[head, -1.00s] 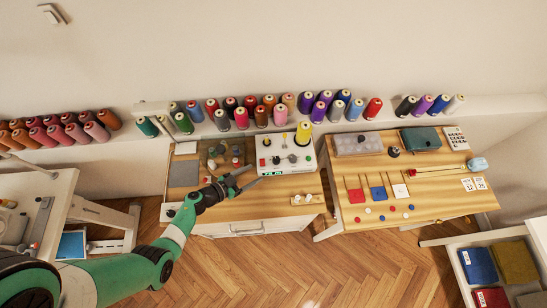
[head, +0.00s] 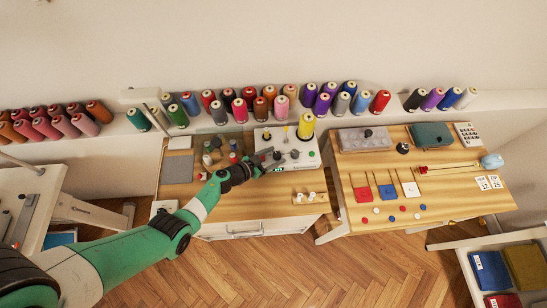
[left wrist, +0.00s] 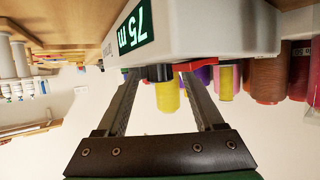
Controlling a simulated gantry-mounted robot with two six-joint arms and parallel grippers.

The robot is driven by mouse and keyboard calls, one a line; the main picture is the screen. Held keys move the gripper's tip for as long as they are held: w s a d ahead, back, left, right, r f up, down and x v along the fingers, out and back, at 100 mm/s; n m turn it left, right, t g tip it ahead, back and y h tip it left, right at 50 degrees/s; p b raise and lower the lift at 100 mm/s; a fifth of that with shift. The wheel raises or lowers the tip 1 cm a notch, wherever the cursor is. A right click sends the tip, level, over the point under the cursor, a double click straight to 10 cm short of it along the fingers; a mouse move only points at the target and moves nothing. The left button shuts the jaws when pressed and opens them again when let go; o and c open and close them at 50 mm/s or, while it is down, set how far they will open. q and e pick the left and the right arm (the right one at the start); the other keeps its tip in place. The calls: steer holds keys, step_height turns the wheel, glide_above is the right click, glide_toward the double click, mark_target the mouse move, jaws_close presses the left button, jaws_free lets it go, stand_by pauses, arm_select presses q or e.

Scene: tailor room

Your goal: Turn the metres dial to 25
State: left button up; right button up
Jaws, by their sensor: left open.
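The white winding machine (head: 266,134) stands at the back of the left wooden table, with dark knobs on top and a yellow spool (head: 306,127). Its green display (left wrist: 137,27) appears upside down in the left wrist view and reads 75 m. My left gripper (head: 270,158) is open at the machine's front left. In the left wrist view its fingers (left wrist: 158,74) lie either side of a black knob (left wrist: 160,72), with a red part beside it. I cannot tell whether they touch the knob, or whether it is the metres dial. My right gripper is out of view.
Small bobbins (head: 210,152) stand left of the machine, and a wooden block with white pegs (head: 305,197) lies in front. Thread spools line the shelf (head: 393,106) behind. The right table (head: 440,200) holds coloured squares, buttons and boxes.

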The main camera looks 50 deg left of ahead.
arm_select(q)
jaws_close()
